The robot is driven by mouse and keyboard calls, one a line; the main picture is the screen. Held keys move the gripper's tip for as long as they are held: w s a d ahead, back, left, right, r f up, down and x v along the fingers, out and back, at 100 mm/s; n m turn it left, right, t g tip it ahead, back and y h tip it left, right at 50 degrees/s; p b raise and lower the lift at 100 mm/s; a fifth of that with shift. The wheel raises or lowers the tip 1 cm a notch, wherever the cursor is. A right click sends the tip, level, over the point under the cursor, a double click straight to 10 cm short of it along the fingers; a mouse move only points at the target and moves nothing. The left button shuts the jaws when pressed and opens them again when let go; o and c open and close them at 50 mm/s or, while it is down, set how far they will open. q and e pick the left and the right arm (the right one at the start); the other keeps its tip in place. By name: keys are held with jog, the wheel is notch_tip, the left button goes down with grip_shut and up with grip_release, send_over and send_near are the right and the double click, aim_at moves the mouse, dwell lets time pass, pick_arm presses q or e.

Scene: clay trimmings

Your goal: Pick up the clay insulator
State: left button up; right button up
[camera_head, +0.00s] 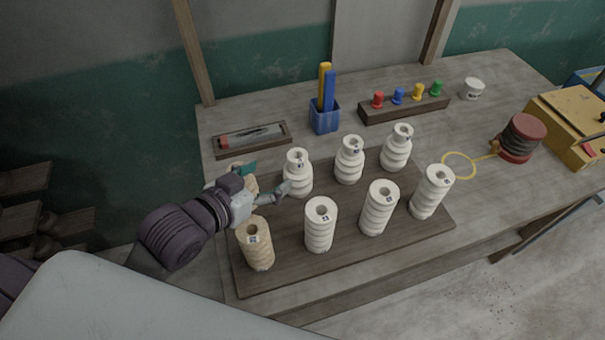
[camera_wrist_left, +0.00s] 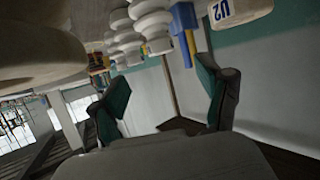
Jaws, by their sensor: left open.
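My left gripper (camera_head: 265,181) is open at the left end of the dark board, with its teal-padded fingers spread. A beige clay insulator (camera_head: 257,246) stands upright on the board's front left corner, just in front of the gripper. A second beige piece (camera_head: 252,184) shows beside the fingers, mostly hidden by the gripper. Several white ribbed insulators (camera_head: 320,226) stand upright in two rows to the right. In the left wrist view the open fingers (camera_wrist_left: 166,98) have nothing visibly gripped between them. A large beige-grey rounded form (camera_wrist_left: 40,52) fills the upper left there. My right gripper is out of view.
The dark board (camera_head: 340,268) lies on a grey workbench (camera_head: 480,210). A blue pen cup (camera_head: 324,119), a shallow tray (camera_head: 227,143), a rack of coloured knobs (camera_head: 405,108) and a white cup (camera_head: 473,89) stand behind. A red-ended spool (camera_head: 521,138) and yellow box (camera_head: 570,125) are right.

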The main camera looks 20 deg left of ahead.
aim_at(292, 161)
pick_arm(q)
jog(key=x, duration=0.5)
jog(key=shift+w+d+f, duration=0.1)
jog(key=shift+w+f, duration=0.05)
jog(key=shift+w, duration=0.1)
jog(key=shift+w+d+f+p, duration=0.15)
jog(key=shift+w+p, duration=0.2)
jog(key=shift+w, duration=0.1)
jog(key=shift+w+d+f, duration=0.1)
jog(key=shift+w+d, duration=0.05)
jog(key=shift+w, duration=0.2)
jog(key=p+x, duration=0.1)
jog(key=x, duration=0.3)
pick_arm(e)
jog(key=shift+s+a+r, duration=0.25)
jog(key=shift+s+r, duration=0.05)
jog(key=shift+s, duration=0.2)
pick_arm(q)
jog(key=shift+s, duration=0.1)
jog(key=c, duration=0.4)
grip_shut()
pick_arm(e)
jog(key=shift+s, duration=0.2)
